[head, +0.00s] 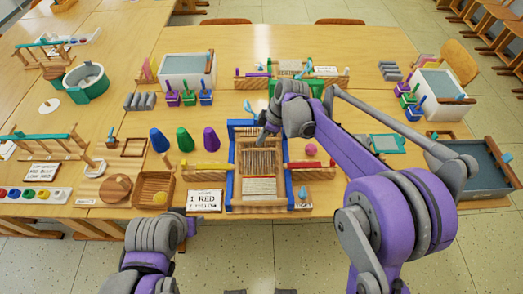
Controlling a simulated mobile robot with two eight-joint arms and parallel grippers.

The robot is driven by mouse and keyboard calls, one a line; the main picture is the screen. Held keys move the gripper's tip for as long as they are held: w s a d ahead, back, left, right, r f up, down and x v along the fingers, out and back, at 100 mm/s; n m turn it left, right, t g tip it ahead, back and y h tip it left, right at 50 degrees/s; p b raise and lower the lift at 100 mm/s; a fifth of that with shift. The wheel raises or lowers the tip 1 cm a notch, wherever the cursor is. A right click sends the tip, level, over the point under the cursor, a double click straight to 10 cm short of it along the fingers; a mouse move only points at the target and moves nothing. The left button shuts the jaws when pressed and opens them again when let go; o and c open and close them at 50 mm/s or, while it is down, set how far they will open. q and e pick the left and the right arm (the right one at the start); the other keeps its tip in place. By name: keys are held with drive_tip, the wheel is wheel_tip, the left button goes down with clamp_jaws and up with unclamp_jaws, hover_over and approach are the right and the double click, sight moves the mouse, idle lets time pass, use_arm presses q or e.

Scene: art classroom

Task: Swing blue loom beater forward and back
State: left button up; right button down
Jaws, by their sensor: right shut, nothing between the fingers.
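The loom (260,187) stands at the near middle of the table, a wooden frame with blue sides and pale warp threads. Its blue beater (243,127) shows as a blue bar at the loom's far end, partly hidden by my right arm. My right gripper (264,135) is shut and empty over the far end of the loom, close to the beater. I cannot tell whether it touches the beater. My left arm comes in at the bottom left, and its gripper (186,222) is low in front of the table edge; its fingers are not clear.
Blue, green and purple cones (184,140) stand left of the loom. A wooden bin (152,189) and a sign card (204,200) lie near the front edge. A grey-lined tray (470,170) stands at the right. A second loom (290,72) is behind my right arm.

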drive_tip(key=shift+w+f+g, duration=0.15)
drive_tip(key=shift+w+g, duration=0.15)
drive_tip(key=shift+w, duration=0.2)
drive_tip(key=shift+w+f, duration=0.3)
drive_tip(key=shift+w, duration=0.5)
